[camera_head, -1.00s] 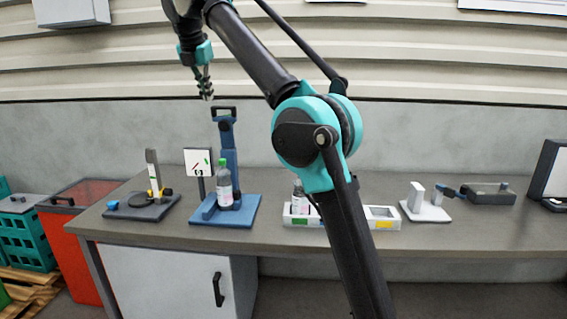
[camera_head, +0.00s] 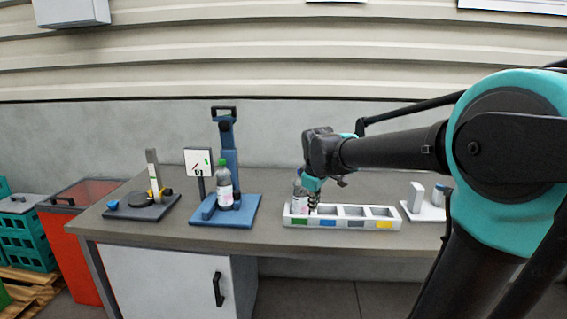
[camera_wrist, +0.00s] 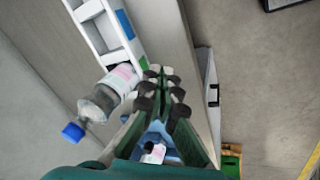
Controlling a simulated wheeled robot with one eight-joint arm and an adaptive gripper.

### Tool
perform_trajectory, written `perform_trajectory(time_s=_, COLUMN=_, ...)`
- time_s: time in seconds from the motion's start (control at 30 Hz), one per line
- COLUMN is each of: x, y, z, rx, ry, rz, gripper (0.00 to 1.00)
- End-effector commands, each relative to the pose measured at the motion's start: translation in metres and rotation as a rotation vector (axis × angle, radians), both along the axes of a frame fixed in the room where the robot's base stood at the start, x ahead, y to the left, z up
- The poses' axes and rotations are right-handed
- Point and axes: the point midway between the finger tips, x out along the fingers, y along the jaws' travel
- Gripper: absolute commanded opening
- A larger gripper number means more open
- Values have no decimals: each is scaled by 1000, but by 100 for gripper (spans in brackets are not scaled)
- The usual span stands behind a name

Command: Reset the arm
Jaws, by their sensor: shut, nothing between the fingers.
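My gripper (camera_head: 313,200) is at the left end of the white tray, in front of and beside the bottle that stands there. In the wrist view my gripper (camera_wrist: 160,84) is shut and empty, its fingertips together. The bottle (camera_head: 299,192) stands in the tray's left compartment, partly covered by my wrist. In the wrist view the bottle (camera_wrist: 108,97) shows its blue cap and pale label close to my fingers. I cannot tell whether they touch.
The compartment tray (camera_head: 345,223) has coloured tags. A green-capped bottle (camera_head: 225,186) stands on a blue press (camera_head: 253,208). A dark-based device (camera_head: 145,208) is at the left, a white stand (camera_head: 427,212) at the right. Bare bench lies between press and tray.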

Motion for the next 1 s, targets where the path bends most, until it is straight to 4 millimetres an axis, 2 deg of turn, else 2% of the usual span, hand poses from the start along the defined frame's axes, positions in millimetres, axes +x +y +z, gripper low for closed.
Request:
perform_trajectory(time_s=0.03, x=-22, y=-19, z=-25, rx=38, ry=-1, rz=-97, gripper=0)
perform_trajectory(time_s=0.1, x=-53, y=-39, z=-57, rx=96, ry=-2, rz=-238, gripper=0)
perform_trajectory(time_s=0.3, x=-143, y=-79, z=-137, rx=246, ry=-9, rz=-600, gripper=0)
perform_trajectory(time_s=0.4, x=-178, y=-89, z=-164, rx=301, ry=-12, rz=-729, gripper=0)
perform_trajectory(time_s=0.5, x=-200, y=-93, z=-180, rx=335, ry=-14, rz=-809, gripper=0)
perform_trajectory(time_s=0.63, x=-211, y=-95, z=-188, rx=354, ry=-15, rz=-853, gripper=0)
perform_trajectory(time_s=1.0, x=-211, y=-95, z=-188, rx=354, ry=-15, rz=-854, gripper=0)
